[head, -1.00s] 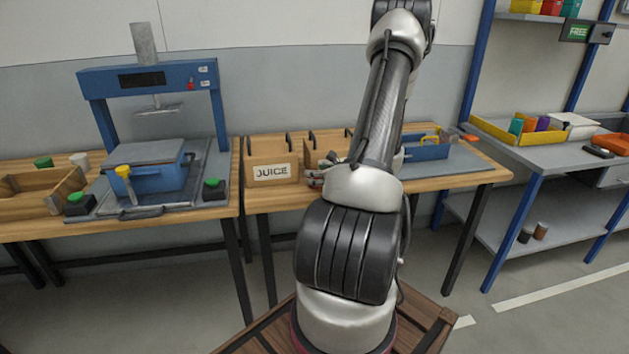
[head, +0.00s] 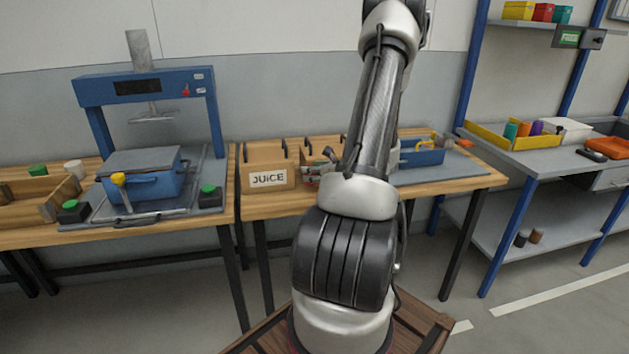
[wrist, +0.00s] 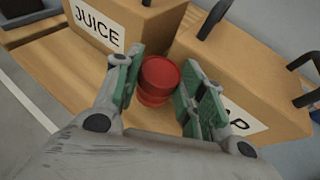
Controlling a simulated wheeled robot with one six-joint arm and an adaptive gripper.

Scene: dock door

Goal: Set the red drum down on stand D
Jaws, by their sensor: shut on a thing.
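The red drum (wrist: 160,76) is in the wrist view, between the green-padded fingers of my gripper (wrist: 162,84). My gripper is shut on it. The drum's lower part is partly hidden by the fingers. The gripper is among brown boxes: the JUICE box (wrist: 100,22) on its left and another brown box (wrist: 250,75) on its right. In the head view the gripper (head: 328,158) is partly hidden by my arm, and the drum cannot be made out. I cannot make out a stand marked D in either view.
The JUICE box (head: 268,178) stands on the wooden bench (head: 300,211). A blue tray (head: 420,157) sits to the right. A blue press (head: 140,85) stands on the left bench. A shelf unit (head: 550,158) with a yellow tray (head: 490,134) is at the right.

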